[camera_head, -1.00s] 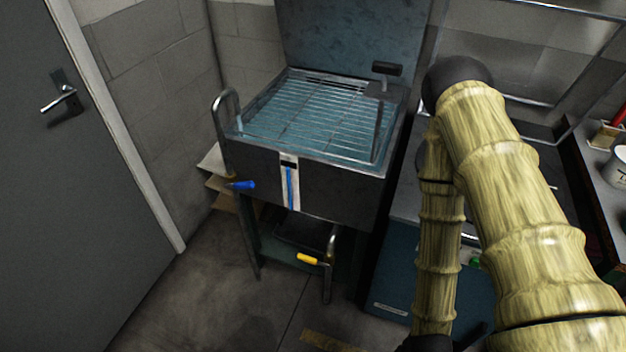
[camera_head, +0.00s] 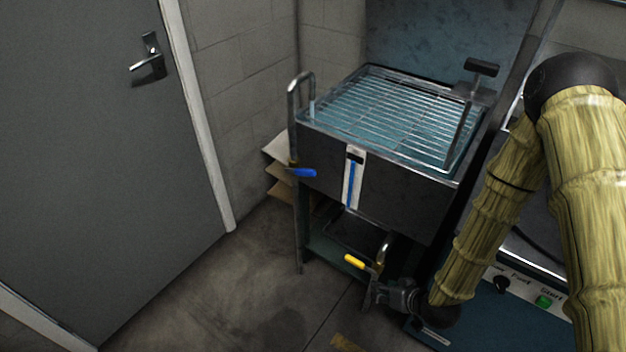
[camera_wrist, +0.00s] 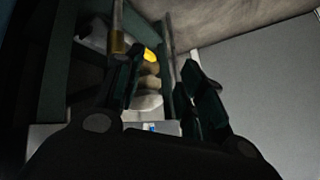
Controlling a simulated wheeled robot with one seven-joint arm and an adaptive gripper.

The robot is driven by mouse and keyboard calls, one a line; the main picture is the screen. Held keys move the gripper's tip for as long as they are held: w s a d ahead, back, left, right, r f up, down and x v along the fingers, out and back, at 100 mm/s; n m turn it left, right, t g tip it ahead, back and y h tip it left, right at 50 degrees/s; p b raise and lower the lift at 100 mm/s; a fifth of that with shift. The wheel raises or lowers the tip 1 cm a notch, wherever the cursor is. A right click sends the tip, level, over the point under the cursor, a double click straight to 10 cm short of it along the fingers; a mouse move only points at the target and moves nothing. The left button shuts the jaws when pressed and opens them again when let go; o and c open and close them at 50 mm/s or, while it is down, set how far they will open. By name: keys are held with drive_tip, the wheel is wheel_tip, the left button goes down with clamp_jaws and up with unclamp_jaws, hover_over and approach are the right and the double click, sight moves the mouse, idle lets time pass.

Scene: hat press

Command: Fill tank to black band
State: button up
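The steel tank (camera_head: 395,190) has blue-tinted water under a wire rack (camera_head: 390,112). Its front gauge (camera_head: 347,190) has a black band (camera_head: 355,157) near the top, and the blue column (camera_head: 352,183) ends close beneath it; any small gap is hard to judge. A blue-handled tap (camera_head: 303,172) is on the pipe at the tank's left. A yellow-handled valve (camera_head: 355,261) is on the lower pipe. My gripper (camera_head: 372,288) is just below and right of the yellow handle. In the wrist view its fingers (camera_wrist: 163,90) are apart, with the yellow handle (camera_wrist: 150,53) beyond them; contact is unclear.
A grey door (camera_head: 90,150) stands at the left, with open floor (camera_head: 220,290) before it. A blue machine with a green button (camera_head: 543,301) is at the right, beneath my arm. Shelf boards (camera_head: 285,170) stick out left of the tank.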

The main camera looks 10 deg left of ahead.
drive_tip(key=w+a+r+n+t+y+b, duration=0.1)
drive_tip(key=w+a+r+n+y+b, duration=0.2)
drive_tip(key=w+a, duration=0.35)
drive_tip(key=w+a+r+n+t+y+b, duration=0.1)
drive_tip(key=w+a+r+n+y, duration=0.15)
drive_tip(key=w+a+r, duration=0.35)
drive_tip(key=n+g+y+b, duration=0.2)
drive_tip(key=n+y, duration=0.3)
drive_tip(key=y, duration=0.1)
approach(315, 174)
drive_tip(key=a, duration=0.2)
drive_tip(key=shift+m+h, duration=0.25)
drive_tip(key=x, duration=1.1)
drive_tip(key=shift+w+d+r, duration=0.15)
drive_tip(key=shift+w, duration=0.25)
clamp_jaws()
